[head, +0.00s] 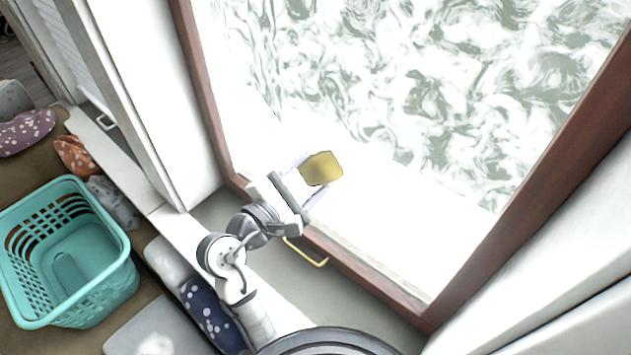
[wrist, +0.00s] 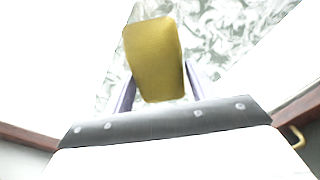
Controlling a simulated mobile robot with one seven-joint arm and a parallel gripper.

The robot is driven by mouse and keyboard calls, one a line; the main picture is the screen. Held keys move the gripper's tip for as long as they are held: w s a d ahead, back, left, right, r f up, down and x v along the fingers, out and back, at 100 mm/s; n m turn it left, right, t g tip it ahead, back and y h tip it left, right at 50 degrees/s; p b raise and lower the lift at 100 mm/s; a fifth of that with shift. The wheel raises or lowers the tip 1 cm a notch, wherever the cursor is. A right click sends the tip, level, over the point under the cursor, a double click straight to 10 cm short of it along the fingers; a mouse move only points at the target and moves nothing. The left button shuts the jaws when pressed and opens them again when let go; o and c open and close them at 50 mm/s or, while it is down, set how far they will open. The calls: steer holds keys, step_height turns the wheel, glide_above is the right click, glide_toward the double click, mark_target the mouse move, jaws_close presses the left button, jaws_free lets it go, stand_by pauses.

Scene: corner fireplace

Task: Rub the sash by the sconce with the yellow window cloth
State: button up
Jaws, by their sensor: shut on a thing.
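The yellow window cloth (head: 322,168) is a folded pad at the end of my arm. My gripper (head: 312,186) is shut on it, in front of the lower left part of the window. In the wrist view the cloth (wrist: 153,60) stands between my purple fingers (wrist: 155,88). The sash (head: 350,268) is a red-brown wooden frame around bright glass, with a brass handle (head: 307,252) at its lower rail. I cannot tell whether the cloth touches the glass. No sconce shows in either view.
A teal plastic basket (head: 112,245) stands at the left. Patterned cushions (head: 208,312) lie along the sill below my arm. A white window post (head: 150,80) rises left of the sash. The area before the glass to the right is clear.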

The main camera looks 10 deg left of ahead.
steer(key=shift+w+a, duration=1.25)
steer(key=shift+a, duration=0.7)
steer(key=shift+w+a, duration=1.3)
steer(key=shift+a, duration=0.7)
steer(key=shift+w+a, duration=1.25)
steer(key=shift+a, duration=0.7)
steer(key=shift+d+r, duration=0.1)
steer(key=shift+r, duration=1)
steer(key=shift+s+d, duration=0.75)
steer(key=shift+d, duration=0.45)
steer(key=shift+s+d, duration=0.75)
steer(key=shift+d, duration=0.4)
steer(key=shift+s+d, duration=0.75)
steer(key=shift+d, duration=0.45)
steer(key=shift+s+d, duration=0.8)
steer(key=shift+d, duration=0.3)
steer(key=shift+s+d, duration=0.8)
steer(key=shift+d, duration=0.3)
steer(key=shift+w+r, duration=0.1)
steer(key=shift+r, duration=1)
steer(key=shift+w+a, duration=1.25)
steer(key=shift+a, duration=0.7)
steer(key=shift+w+a, duration=1.3)
steer(key=shift+a, duration=0.7)
steer(key=shift+w+a, duration=1.25)
steer(key=shift+a, duration=0.7)
